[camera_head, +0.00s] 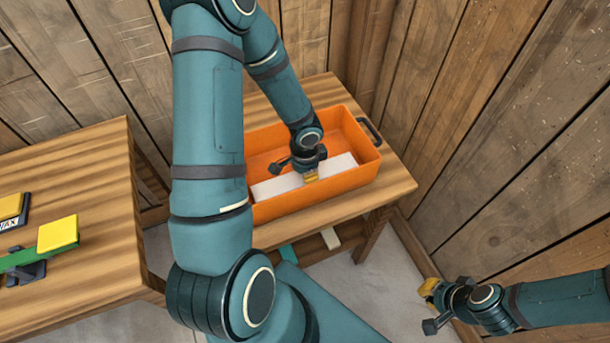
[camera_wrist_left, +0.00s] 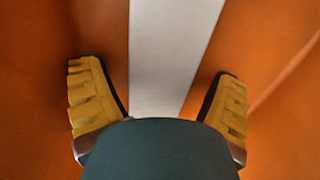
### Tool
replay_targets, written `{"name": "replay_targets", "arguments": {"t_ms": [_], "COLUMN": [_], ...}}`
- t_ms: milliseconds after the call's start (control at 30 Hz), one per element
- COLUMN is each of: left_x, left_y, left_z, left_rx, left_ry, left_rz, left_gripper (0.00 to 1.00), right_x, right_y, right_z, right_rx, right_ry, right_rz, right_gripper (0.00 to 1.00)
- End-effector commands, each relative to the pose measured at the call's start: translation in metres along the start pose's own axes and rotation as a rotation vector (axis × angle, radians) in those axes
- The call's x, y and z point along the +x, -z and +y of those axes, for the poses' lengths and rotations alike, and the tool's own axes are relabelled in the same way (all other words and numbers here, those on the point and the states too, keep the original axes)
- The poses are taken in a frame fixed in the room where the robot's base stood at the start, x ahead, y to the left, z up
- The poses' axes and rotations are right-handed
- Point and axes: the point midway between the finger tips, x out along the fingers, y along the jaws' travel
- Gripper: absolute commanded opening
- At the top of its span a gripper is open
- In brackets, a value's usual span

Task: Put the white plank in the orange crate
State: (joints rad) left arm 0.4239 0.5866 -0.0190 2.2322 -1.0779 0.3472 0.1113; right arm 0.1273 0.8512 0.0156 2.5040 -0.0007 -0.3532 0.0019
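The white plank (camera_head: 340,166) lies lengthwise inside the orange crate (camera_head: 343,182), within its walls. The crate stands on a wooden table, and my left arm hides part of its left side. My left gripper (camera_head: 311,176) is down in the crate over the plank's middle and covers part of it. In the left wrist view its two yellow-padded fingers (camera_wrist_left: 160,100) are spread apart, with the plank (camera_wrist_left: 170,45) showing between them and a gap on either side. My right gripper (camera_head: 428,305) is at the lower right, away from the crate, and holds nothing visible; its finger opening is unclear.
A second wooden table (camera_head: 85,230) at the left holds a green piece (camera_head: 58,243), a yellow block (camera_head: 58,232) and a yellow-and-black item (camera_head: 12,212). Plank walls close off the back and right. A low shelf is under the crate's table.

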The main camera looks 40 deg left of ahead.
Motion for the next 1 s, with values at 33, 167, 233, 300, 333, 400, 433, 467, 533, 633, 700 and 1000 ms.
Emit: {"name": "replay_targets", "arguments": {"t_ms": [33,167,233,300,333,400,433,467,533,633,700,1000], "left_x": [0.0,0.0,-0.001,-0.003,-0.004,-0.013,-0.018,-0.024,-0.038,-0.061,-0.075,-0.117], "left_y": [0.0,0.0,0.0,0.0,0.0,0.0,0.0,0.001,0.0,0.0,0.0,0.0], "left_z": [0.0,0.0,0.0,0.0,0.0,-0.001,-0.001,-0.001,-0.001,-0.001,-0.001,0.0], "left_rx": [0.0,0.0,0.0,0.0,0.0,-0.001,0.0,0.0,-0.001,-0.002,-0.002,-0.001], "left_ry": [0.0,0.0,0.0,0.0,0.0,0.002,0.002,0.002,0.003,0.003,0.003,0.001], "left_rz": [0.0,0.0,0.0,0.0,0.0,0.001,0.001,0.002,0.003,0.003,0.002,0.001], "left_gripper": [0.88,0.88,0.88,0.88,0.88,0.88,0.88,0.88,0.88,0.88,0.88,0.88], "right_x": [0.0,0.0,-0.001,-0.003,-0.004,-0.008,-0.01,-0.013,-0.019,-0.027,-0.032,-0.044], "right_y": [0.0,0.0,0.0,0.0,0.0,0.0,-0.001,-0.001,-0.001,-0.002,-0.002,0.003], "right_z": [0.0,0.0,0.0,-0.001,-0.002,-0.003,-0.004,-0.005,-0.007,-0.01,-0.012,-0.017], "right_rx": [0.0,0.0,0.0,0.0,0.0,0.001,0.001,0.001,0.001,0.002,0.002,0.006], "right_ry": [0.0,0.0,0.0,0.0,0.0,0.0,0.0,0.0,0.0,0.001,0.001,-0.001], "right_rz": [0.0,0.0,0.0,-0.001,-0.001,-0.003,-0.004,-0.005,-0.007,-0.012,-0.013,-0.002], "right_gripper": [0.0,0.0,0.0,0.0,0.0,0.0,0.0,0.0,0.0,0.0,0.0,0.0]}}
